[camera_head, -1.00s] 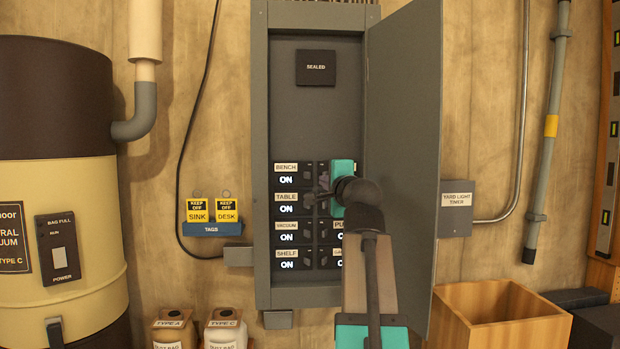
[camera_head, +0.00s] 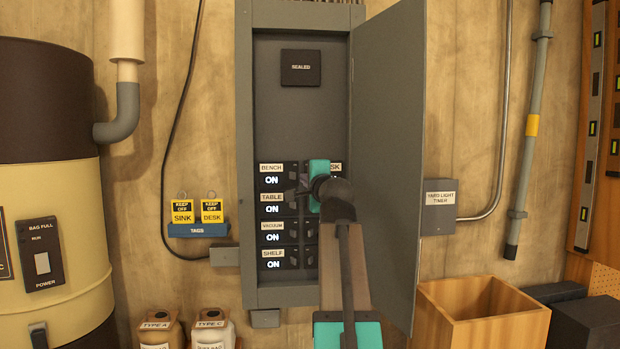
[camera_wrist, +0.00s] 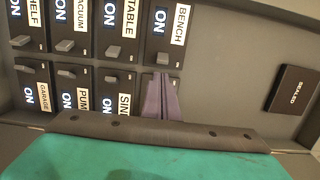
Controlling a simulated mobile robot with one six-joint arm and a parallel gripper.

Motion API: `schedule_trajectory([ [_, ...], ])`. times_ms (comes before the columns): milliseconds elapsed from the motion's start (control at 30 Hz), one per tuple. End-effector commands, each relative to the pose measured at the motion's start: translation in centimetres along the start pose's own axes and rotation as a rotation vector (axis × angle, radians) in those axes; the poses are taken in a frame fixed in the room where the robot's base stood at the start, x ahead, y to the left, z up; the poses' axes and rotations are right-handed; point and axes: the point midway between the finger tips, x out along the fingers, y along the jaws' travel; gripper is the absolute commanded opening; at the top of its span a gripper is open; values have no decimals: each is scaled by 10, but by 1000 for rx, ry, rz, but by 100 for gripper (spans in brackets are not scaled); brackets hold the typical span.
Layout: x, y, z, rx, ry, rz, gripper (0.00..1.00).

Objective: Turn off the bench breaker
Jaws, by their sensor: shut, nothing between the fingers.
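The bench breaker (camera_head: 272,180) is at the top of the left column in the open grey panel, labelled BENCH and reading ON. In the wrist view the bench breaker (camera_wrist: 161,22) is at the top right of the two rows, with its grey toggle (camera_wrist: 162,59) showing. My gripper (camera_wrist: 162,80) is shut and empty, its purple-grey fingertips just below that toggle; I cannot tell whether they touch it. In the head view my gripper (camera_head: 298,188) is in front of the upper breakers, and my arm hides much of the right column.
The table (camera_head: 272,209), vacuum (camera_head: 272,237) and shelf (camera_head: 272,264) breakers below read ON. The panel door (camera_head: 390,150) stands open to the right. A sealed cover (camera_head: 300,68) is above. Yellow SINK and DESK tags (camera_head: 197,210) hang left of the panel.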

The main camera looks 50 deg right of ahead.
Motion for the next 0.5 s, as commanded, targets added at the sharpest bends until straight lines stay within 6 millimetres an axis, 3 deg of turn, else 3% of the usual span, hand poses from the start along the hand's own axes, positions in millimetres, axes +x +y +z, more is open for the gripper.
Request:
schedule_trajectory([
  [200, 28, -2, 0, 0, 0, 1, 0],
  [500, 39, 0, 0, -1, 1, -1, 0],
])
